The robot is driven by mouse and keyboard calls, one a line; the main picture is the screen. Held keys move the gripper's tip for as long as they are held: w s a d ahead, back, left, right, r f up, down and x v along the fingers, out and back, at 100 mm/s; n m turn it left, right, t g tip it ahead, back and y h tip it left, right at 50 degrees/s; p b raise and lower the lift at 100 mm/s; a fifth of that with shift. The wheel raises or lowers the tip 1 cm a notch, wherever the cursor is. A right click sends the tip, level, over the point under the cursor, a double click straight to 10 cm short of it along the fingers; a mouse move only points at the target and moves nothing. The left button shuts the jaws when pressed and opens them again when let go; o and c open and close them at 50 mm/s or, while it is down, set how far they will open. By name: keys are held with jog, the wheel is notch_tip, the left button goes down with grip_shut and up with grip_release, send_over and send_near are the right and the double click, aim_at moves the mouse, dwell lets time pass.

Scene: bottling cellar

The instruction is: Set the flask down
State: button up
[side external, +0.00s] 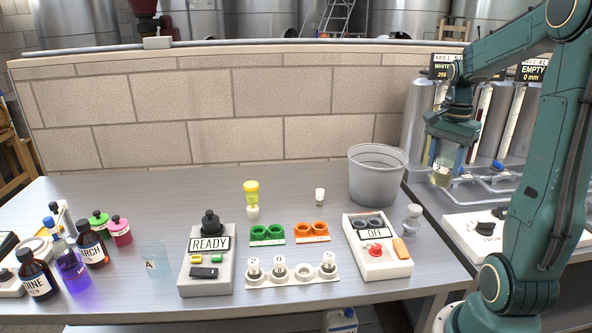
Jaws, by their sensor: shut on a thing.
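My gripper (449,150) is at the right, pointing down and shut on a flask. The flask (442,177) is small and clear, with pale yellowish liquid in its lower part. It hangs roughly upright in front of the tall dispensers, right of the grey bucket. Its upper part is hidden by the fingers. It appears to be held above the white unit with pipes, but I cannot tell its exact height.
The grey bucket (376,176) stands at the table's back right. Bottles crowd the left. The table's back left is clear.

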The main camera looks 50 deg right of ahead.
jog(key=w+d+r+n, duration=0.1)
jog(key=w+d+n, duration=0.1)
jog(key=w, duration=1)
jog(key=w+d+r+n, duration=0.1)
jog(key=w, duration=1.1)
jog(key=w+a+f+n, duration=0.1)
jog(key=w+a+n, duration=0.1)
jog(key=w+a, duration=0.3)
jog(key=w+a+f+n, duration=0.1)
jog(key=w+a, duration=0.5)
jog(key=w, duration=0.6)
jog(key=shift+f+n, duration=0.4)
jog(key=shift+f, duration=0.1)
jog(key=shift+f, duration=0.1)
notch_tip(320, 180, down, 14)
jog(key=shift+f, duration=0.2)
jog(key=shift+f, duration=2.75)
jog(key=shift+f, duration=0.15)
